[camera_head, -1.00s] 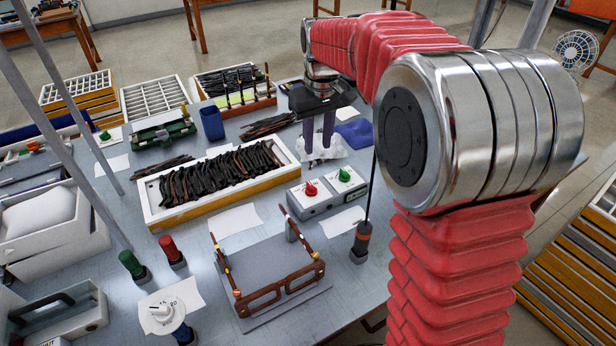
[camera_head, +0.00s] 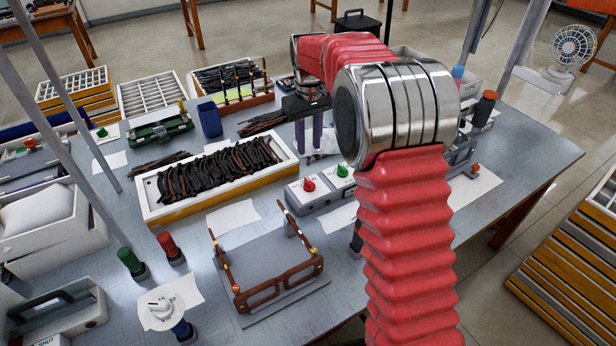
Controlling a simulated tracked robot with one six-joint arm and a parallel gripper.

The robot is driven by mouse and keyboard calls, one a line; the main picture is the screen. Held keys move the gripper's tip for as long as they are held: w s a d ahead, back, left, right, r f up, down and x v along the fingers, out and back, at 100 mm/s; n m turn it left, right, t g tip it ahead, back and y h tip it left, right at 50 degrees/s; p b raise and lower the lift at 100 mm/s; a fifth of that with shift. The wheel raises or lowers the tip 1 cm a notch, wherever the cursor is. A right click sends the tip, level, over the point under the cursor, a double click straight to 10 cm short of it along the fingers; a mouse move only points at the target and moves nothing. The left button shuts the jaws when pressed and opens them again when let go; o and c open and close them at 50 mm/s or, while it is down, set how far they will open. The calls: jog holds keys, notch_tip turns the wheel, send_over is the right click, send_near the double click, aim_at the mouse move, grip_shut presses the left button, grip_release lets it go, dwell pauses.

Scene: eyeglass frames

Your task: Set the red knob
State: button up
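A red knob (camera_head: 309,184) stands on the white top of a grey box (camera_head: 313,203), with a green knob (camera_head: 342,170) to its right on the same box. My gripper (camera_head: 309,134) points down behind the box, beyond the red knob and apart from it. Its two purple fingers show a gap between them with nothing held. The fingertips' exact height above the table is hard to tell. My red-sleeved arm hides the area right of the green knob. Another small red-orange knob (camera_head: 475,168) shows right of my arm.
A tray of dark temple pieces (camera_head: 150,208) lies left of the box. A brown eyeglass frame (camera_head: 275,287) rests on a grey stand in front. A white dial (camera_head: 160,306) and green and red handles (camera_head: 168,245) stand at front left.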

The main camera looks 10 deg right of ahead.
aim_at(308, 181)
notch_tip(308, 181, down, 14)
jog(key=shift+r, duration=0.25)
dwell(0.4)
jog(key=shift+c, duration=0.5)
grip_shut()
jog(key=shift+a, duration=0.2)
jog(key=shift+d, duration=0.1)
